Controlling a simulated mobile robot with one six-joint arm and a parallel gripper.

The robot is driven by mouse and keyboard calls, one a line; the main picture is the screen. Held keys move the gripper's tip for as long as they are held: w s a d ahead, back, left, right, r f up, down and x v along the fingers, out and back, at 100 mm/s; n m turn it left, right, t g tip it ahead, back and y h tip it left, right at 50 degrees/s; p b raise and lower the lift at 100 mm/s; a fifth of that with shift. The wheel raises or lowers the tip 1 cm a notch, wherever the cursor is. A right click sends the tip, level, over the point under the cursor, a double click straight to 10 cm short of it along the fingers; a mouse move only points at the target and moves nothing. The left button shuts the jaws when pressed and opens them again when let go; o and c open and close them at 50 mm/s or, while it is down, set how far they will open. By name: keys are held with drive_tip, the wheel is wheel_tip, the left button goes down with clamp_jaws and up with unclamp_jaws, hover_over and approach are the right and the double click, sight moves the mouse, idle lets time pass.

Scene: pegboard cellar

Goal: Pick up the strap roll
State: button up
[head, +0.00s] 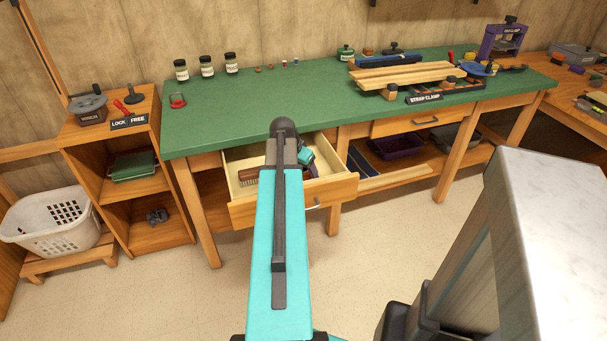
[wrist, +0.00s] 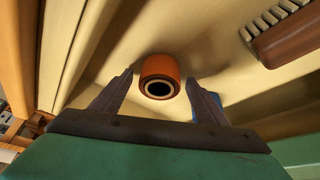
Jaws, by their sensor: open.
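An orange-brown roll (wrist: 160,68) with a pale ring and a dark hole in its end lies in the open drawer, and I take it to be the strap roll. In the wrist view my gripper (wrist: 159,78) is open, with one finger on each side of the roll. I cannot tell whether either finger touches it.
A brush (wrist: 290,37) lies in the drawer to the right in the wrist view; the head view shows it too (head: 248,174). The drawer walls stand close around. The green bench top (head: 245,115) overhangs behind. A white laundry basket (head: 52,222) stands at left.

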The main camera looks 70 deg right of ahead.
drive_tip(key=c, duration=1.2)
drive_tip(key=shift+o, duration=0.2)
drive_tip(key=shift+r, duration=0.15)
wheel_tip(320, 180, up, 10)
idle(0.5)
